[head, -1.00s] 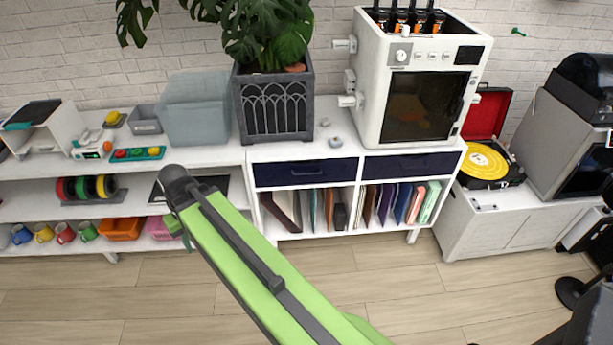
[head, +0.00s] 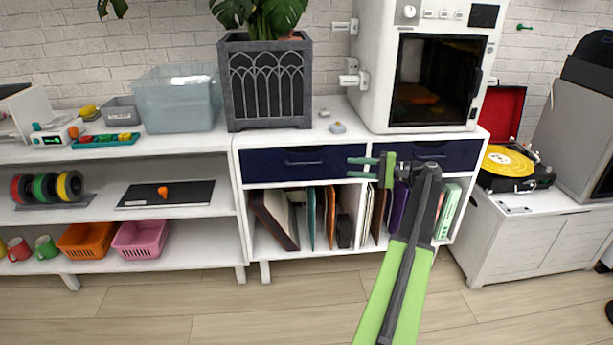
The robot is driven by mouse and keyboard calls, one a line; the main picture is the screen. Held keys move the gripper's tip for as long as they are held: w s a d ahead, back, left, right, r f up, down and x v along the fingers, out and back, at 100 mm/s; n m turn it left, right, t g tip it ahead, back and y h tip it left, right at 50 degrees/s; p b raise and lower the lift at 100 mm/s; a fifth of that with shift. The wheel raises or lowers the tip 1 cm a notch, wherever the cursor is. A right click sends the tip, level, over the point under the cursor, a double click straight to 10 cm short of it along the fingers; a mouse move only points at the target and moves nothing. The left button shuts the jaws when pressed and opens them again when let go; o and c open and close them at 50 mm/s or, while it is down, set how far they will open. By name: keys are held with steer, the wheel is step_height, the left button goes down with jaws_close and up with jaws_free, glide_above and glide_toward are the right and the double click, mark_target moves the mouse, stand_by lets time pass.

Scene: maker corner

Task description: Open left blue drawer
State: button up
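The left blue drawer (head: 270,166) is dark navy with a slim handle (head: 304,163), and it sits shut in the white cabinet below the plant pot. My gripper (head: 358,168) is in front of the cabinet, over the right end of the left drawer in the picture. Its two green fingers point left, with a gap between them and nothing held. The fingertips are to the right of the handle and apart from it. The right blue drawer (head: 455,155) is also shut and partly hidden by my gripper and arm.
Books and folders (head: 273,218) stand in the shelf below the drawers. A dark plant pot (head: 268,80) and a white machine (head: 375,80) stand on the cabinet top. The wooden floor (head: 240,315) in front is clear.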

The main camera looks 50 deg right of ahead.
mark_target(306, 163)
steer(key=b+x, duration=0.1)
steer(key=x, duration=1.6)
steer(key=shift+w+a, duration=0.2)
steer(key=shift+w, duration=0.1)
jaws_close()
steer(key=shift+d, duration=0.15)
stand_by(0.4)
